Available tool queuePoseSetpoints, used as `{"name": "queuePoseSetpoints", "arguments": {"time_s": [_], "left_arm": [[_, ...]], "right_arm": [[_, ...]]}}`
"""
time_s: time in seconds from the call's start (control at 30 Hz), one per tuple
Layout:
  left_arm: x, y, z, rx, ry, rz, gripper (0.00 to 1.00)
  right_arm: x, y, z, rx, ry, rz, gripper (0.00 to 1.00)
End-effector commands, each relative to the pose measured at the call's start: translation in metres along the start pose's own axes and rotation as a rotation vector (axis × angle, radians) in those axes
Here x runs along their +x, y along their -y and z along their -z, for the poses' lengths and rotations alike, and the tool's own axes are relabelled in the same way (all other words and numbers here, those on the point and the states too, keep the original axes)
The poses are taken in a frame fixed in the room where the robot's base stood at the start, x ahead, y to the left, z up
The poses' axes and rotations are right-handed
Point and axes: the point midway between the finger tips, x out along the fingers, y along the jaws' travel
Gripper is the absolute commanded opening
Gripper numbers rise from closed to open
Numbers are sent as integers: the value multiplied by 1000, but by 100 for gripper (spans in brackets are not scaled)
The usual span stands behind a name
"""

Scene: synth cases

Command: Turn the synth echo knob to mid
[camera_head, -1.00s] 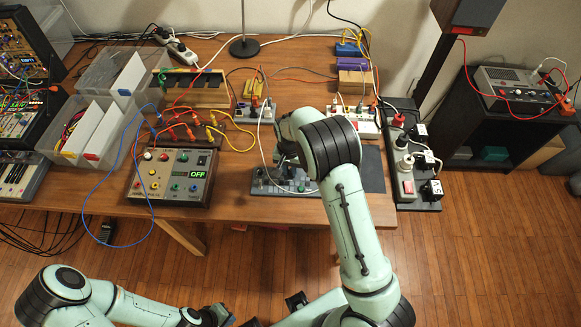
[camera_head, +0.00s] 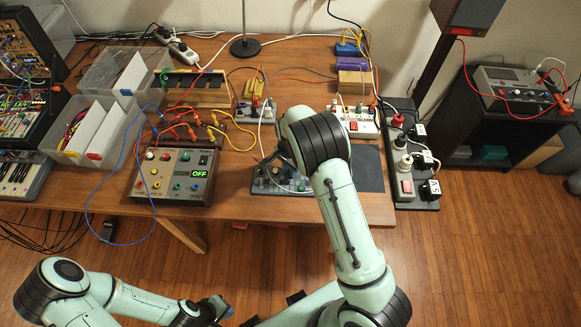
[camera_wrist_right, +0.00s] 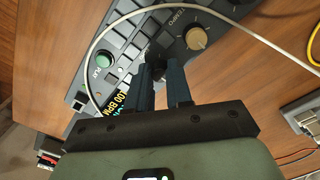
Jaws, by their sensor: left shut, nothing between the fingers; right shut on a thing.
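The synth (camera_head: 258,186) is a flat grey panel with rows of buttons at the table's front edge, partly under my right arm. In the right wrist view the synth (camera_wrist_right: 122,45) shows a green button, a lit display reading 100 BPM and a beige knob (camera_wrist_right: 197,38) beside the word TEMPO. My right gripper (camera_wrist_right: 165,72) is shut on a dark knob (camera_wrist_right: 155,54) left of the beige one. Its pointer and label cannot be made out, so its setting is unclear. My left gripper (camera_head: 222,309) is shut and empty, low in front of the table.
A white cable (camera_wrist_right: 93,58) loops over the synth and past my right fingers. A control box (camera_head: 172,176) with an OFF display stands left of the synth, with patch cables behind it. A dark mat (camera_head: 368,170) lies to the right. Power strips (camera_head: 405,165) stand further right.

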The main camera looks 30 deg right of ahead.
Motion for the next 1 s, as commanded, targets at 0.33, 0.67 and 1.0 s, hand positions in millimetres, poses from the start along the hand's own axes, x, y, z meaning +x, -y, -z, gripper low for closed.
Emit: {"name": "queuePoseSetpoints", "arguments": {"time_s": [0.33, 0.67, 1.0], "left_arm": [[0, 0, 0, 0, 0, 0, 0], [0, 0, 0, 0, 0, 0, 0], [-4, -2, 3, 1, -4, -1, 0]], "right_arm": [[-1, 0, 0, -1, -1, 1, 33], [-1, 0, 0, -1, 0, 1, 46], [-51, 2, 0, -2, -1, 7, 46]]}}
